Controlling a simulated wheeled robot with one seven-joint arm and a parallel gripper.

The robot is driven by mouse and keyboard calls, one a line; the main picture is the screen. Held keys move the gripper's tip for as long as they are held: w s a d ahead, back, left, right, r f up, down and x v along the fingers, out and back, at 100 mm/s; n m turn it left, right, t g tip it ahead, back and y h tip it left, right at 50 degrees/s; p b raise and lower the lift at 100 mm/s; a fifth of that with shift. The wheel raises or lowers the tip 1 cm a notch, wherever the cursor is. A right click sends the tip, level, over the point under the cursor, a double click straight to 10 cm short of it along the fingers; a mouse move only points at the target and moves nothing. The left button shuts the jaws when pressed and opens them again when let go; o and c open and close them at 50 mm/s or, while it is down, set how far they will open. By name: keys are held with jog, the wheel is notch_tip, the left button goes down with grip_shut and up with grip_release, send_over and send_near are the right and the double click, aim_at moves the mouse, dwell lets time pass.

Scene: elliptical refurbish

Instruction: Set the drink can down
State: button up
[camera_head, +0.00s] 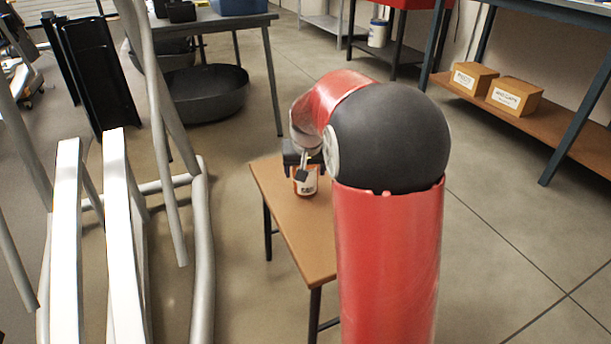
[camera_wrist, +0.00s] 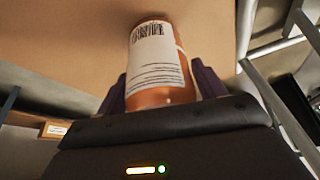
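The drink can (camera_head: 307,183) is orange with a white printed label. In the head view it is upright at the far end of a small wooden table (camera_head: 295,230). My gripper (camera_head: 303,172) is around its upper part. In the wrist view the can (camera_wrist: 158,60) sits between the two dark fingers, which lie close against its sides, and the brown tabletop (camera_wrist: 60,40) fills the background. I cannot tell whether the can's base touches the tabletop.
The near part of the small table is bare, though my arm hides its right side. A pale metal frame (camera_head: 120,220) stands to the left. A dark workbench (camera_head: 215,20) is behind, and a shelf with two cardboard boxes (camera_head: 515,96) is at the right.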

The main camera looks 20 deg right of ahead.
jog(key=c, duration=1)
jog(key=shift+r, duration=0.1)
